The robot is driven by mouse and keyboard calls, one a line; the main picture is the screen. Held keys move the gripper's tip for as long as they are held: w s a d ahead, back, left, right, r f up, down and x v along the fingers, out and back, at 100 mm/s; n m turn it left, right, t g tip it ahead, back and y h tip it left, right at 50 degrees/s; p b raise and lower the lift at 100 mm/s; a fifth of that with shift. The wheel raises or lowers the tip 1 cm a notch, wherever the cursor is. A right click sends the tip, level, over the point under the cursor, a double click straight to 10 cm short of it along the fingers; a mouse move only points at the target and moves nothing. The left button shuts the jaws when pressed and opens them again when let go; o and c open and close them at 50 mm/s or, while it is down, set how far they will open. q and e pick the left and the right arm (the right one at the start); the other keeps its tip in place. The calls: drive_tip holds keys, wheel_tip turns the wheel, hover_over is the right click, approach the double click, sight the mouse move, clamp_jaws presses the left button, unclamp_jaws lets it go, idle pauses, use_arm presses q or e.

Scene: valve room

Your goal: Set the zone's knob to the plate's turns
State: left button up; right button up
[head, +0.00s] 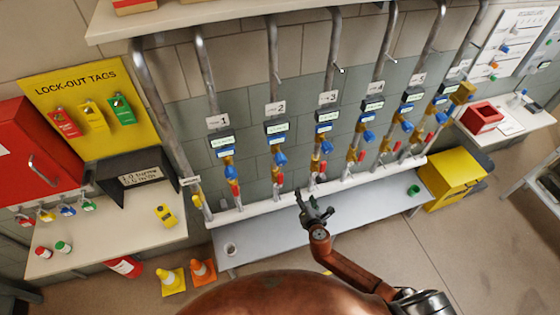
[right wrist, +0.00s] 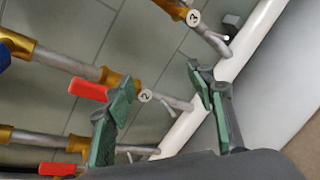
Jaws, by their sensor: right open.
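Several numbered pipes run down the wall, each with a small display, blue parts, brass fittings and a red lever. Zone 2's blue knob (head: 280,159) and zone 3's blue knob (head: 326,147) are in the head view. My right gripper (head: 316,208) is open and empty near the white bottom pipe.
A grey bench (head: 270,243) lies below the white bottom pipe (head: 345,185). A yellow box (head: 453,180) stands at the right. Two cones (head: 203,272) and a red extinguisher (head: 124,266) are on the floor by the left table (head: 100,248). A shelf (head: 220,17) overhangs the pipes.

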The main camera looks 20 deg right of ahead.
sight(282, 164)
drive_tip(key=a+r+n+t, duration=0.1)
drive_tip(key=a+r+n, duration=0.1)
drive_tip(key=r, duration=0.3)
drive_tip(key=w+a+r+n+t+y, duration=0.1)
drive_tip(key=a+r+n+t, duration=0.1)
drive_tip(key=r, duration=0.4)
drive_tip(key=a+r+n+t, duration=0.1)
drive_tip(key=a+r+n, duration=0.1)
drive_tip(key=a+r, duration=0.2)
drive_tip(key=shift+w+a+r+y, duration=0.1)
drive_tip(key=shift+w+r+y, duration=0.1)
drive_tip(key=shift+r, duration=0.3)
drive_tip(key=shift+w+a+r+y, duration=0.1)
drive_tip(key=shift+r+y, duration=0.1)
drive_tip(key=shift+r, duration=0.25)
drive_tip(key=shift+w+r+n+t, duration=0.25)
drive_tip(key=shift+n+t, duration=0.05)
drive_tip(key=w, duration=0.7)
drive_tip(key=shift+w, duration=0.1)
use_arm(q)
drive_tip(key=shift+s+f, duration=0.15)
drive_tip(key=shift+f, duration=0.05)
use_arm(e)
drive_tip(key=shift+c, duration=0.7)
drive_tip(key=shift+f, duration=0.1)
drive_tip(key=c, duration=1)
